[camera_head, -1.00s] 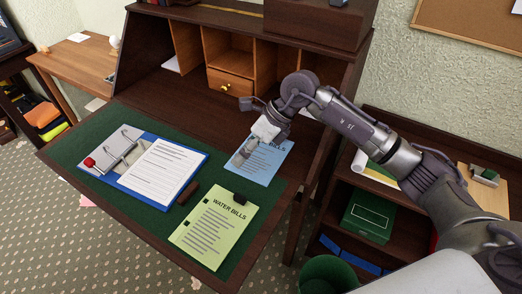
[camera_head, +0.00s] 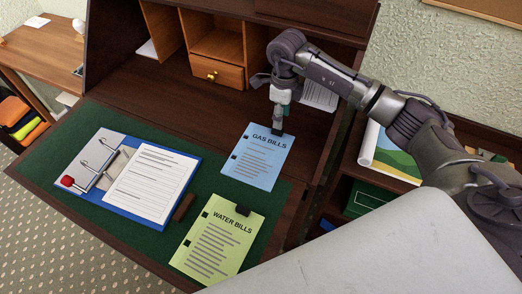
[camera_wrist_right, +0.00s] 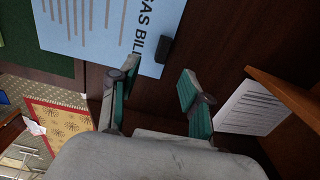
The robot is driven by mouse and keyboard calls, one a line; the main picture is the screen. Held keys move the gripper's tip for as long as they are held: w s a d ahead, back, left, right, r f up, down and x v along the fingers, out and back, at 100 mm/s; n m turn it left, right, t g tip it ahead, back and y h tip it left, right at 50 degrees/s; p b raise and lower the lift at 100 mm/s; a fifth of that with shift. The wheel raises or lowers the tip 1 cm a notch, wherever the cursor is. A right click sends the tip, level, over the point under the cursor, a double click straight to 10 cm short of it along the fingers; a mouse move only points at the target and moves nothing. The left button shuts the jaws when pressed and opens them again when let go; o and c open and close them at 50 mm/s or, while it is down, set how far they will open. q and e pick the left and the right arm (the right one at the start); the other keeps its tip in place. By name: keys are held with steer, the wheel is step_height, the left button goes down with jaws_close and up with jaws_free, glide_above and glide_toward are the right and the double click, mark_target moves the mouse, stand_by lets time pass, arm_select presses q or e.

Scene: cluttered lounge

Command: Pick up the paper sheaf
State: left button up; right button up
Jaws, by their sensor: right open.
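Several papers could be the sheaf. The blue "GAS BILLS" sheaf (camera_head: 256,160) with a black clip lies on the desk's green mat; it also shows in the right wrist view (camera_wrist_right: 100,22). The light green "WATER BILLS" sheaf (camera_head: 216,240) lies nearer the front edge. My right gripper (camera_head: 279,112) is open and empty, pointing down by the blue sheaf's clipped top edge. In its wrist view, the spread fingers (camera_wrist_right: 158,72) flank the clip's near side.
A blue ring binder (camera_head: 113,203) with white pages lies open on the left of the green mat (camera_head: 60,165). A dark brown block (camera_head: 184,207) lies beside it. The wooden cubbies with a small drawer (camera_head: 217,72) rise behind. A shelf unit stands at the right.

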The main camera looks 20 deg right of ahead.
steer(key=shift+w+a+f+p, duration=0.1)
steer(key=shift+f+p, duration=0.05)
steer(key=shift+f, duration=0.45)
steer(key=shift+w+a+f+p, duration=0.1)
steer(key=shift+f+p, duration=0.05)
steer(key=shift+f, duration=0.4)
step_height(320, 180, down, 2)
steer(key=shift+w+f, duration=0.15)
steer(key=shift+f, duration=0.5)
steer(key=c, duration=0.8)
arm_select(q)
steer(key=shift+t, duration=0.3)
steer(key=w, duration=0.2)
steer(key=w+r, duration=0.1)
steer(key=w, duration=0.1)
steer(key=shift+d+r, duration=0.1)
arm_select(e)
jaws_close()
